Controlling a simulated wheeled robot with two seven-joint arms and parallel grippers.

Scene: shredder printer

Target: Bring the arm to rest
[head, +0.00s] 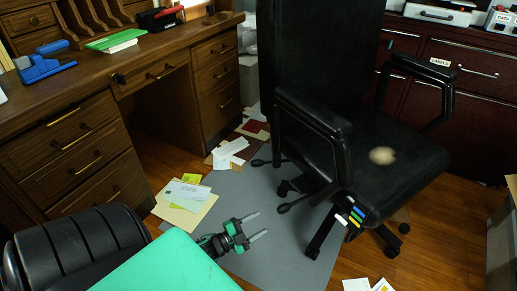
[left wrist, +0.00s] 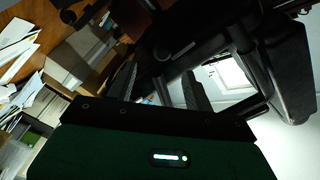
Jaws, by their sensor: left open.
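My left gripper (head: 262,222) is in the lower middle of the head view, over the grey floor mat (head: 235,190). Its two thin fingers are apart, point to the right, and hold nothing. In the left wrist view the fingers (left wrist: 160,65) also stand apart with a gap between them. My right gripper is not in view.
A wooden desk (head: 75,105) fills the left, with a blue tool (head: 40,66) on top. Loose papers (head: 185,200) lie on the floor near the gripper. A dark red cabinet (head: 470,95) stands behind the chair.

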